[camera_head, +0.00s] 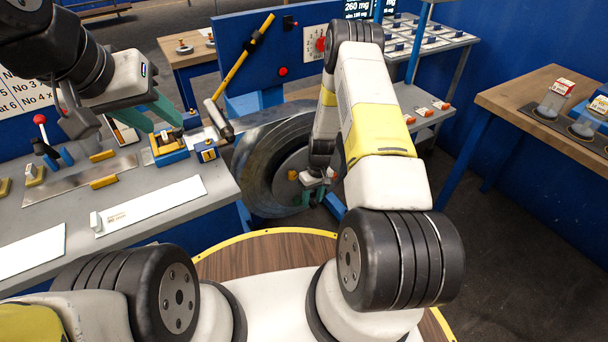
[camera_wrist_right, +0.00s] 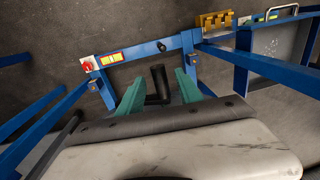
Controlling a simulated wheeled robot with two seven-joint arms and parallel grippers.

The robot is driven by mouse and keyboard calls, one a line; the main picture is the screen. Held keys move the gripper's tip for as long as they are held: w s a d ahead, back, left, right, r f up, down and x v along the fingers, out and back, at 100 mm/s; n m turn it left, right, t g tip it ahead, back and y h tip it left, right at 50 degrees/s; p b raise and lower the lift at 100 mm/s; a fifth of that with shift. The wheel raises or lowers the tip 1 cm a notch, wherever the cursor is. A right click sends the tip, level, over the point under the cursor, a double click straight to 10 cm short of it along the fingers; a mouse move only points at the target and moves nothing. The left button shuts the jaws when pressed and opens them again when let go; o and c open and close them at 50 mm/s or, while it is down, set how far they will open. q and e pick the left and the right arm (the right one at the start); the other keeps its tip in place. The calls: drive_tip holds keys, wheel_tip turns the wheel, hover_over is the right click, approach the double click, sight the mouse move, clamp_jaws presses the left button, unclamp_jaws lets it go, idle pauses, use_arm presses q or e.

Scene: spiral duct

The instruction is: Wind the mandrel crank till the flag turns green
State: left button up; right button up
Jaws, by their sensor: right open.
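The large round grey metal mandrel or duct (camera_head: 252,165) stands in the middle of the head view, partly behind my right arm. My right gripper (camera_head: 315,196) is low in front of its face. In the right wrist view, my right gripper's teal fingers (camera_wrist_right: 158,95) are spread apart. A black bent crank handle (camera_wrist_right: 158,84) shows between them, with visible space on both sides. The crank cannot be made out in the head view. My left gripper (camera_head: 150,115) hangs over the left bench with its teal fingers apart. I cannot identify the flag with certainty.
The left bench (camera_head: 140,195) carries yellow-handled tools and a white strip. A blue panel with a yellow lever (camera_head: 243,58) stands behind the mandrel. A blue frame (camera_wrist_right: 140,57) with a red-and-white part (camera_wrist_right: 87,65) surrounds the crank. A wooden table (camera_head: 520,100) stands at right.

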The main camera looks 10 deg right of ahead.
drive_tip(key=shift+f, duration=0.5)
clamp_jaws()
idle(1.1)
